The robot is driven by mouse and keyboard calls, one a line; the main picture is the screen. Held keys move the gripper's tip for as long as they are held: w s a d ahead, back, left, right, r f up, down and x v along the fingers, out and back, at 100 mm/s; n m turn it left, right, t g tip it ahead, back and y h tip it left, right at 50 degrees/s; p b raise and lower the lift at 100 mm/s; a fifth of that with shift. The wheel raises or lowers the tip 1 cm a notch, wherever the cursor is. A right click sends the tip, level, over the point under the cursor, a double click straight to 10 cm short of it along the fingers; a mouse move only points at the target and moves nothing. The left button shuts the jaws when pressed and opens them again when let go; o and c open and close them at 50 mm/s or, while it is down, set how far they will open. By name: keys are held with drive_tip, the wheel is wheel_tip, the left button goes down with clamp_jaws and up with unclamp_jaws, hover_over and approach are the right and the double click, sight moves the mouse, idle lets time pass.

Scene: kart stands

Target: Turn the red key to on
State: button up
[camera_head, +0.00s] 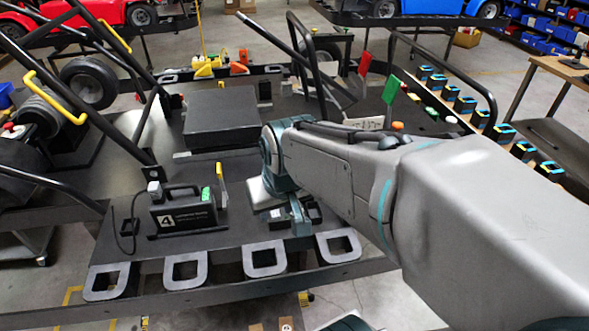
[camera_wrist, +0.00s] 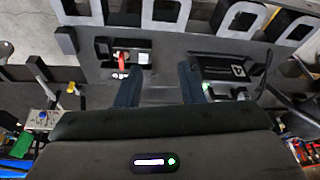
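The red key (camera_wrist: 121,58) shows in the wrist view, set in a small dark-and-light switch housing (camera_wrist: 144,58) on the dark deck. It lies just beyond the tip of the left finger, and I see no contact. I cannot tell its switch position. My gripper (camera_wrist: 160,72) is open, with its two dark fingers apart and nothing between them. In the head view my gripper (camera_head: 299,216) hangs low over the front of the deck (camera_head: 240,235). The key cannot be made out there; my gripper and wrist cover that spot.
Grey square loops (camera_head: 265,260) line the front edge. A raised black block (camera_head: 220,125) lies behind.

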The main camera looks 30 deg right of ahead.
drive_tip(key=w+d+f+m+h+b, duration=0.1)
drive_tip(key=w+d+f+m, duration=0.1)
drive_tip(key=w+d+f, duration=0.7)
drive_tip(key=w+f, duration=0.1)
drive_tip(key=f, duration=0.1)
drive_tip(key=w+d+f+b, duration=0.1)
drive_tip(key=w+f, duration=0.1)
drive_tip(key=f, duration=0.2)
drive_tip(key=w+d+f, duration=0.1)
drive_tip(key=w+f, duration=0.1)
drive_tip(key=f, duration=0.1)
drive_tip(key=shift+d+f, duration=0.15)
drive_tip(key=shift+f, duration=0.15)
drive_tip(key=shift+c, duration=0.2)
clamp_jaws()
drive_tip(key=shift+r+m+p, duration=0.15)
drive_tip(key=shift+m+p, duration=0.15)
drive_tip(key=shift+m, duration=0.1)
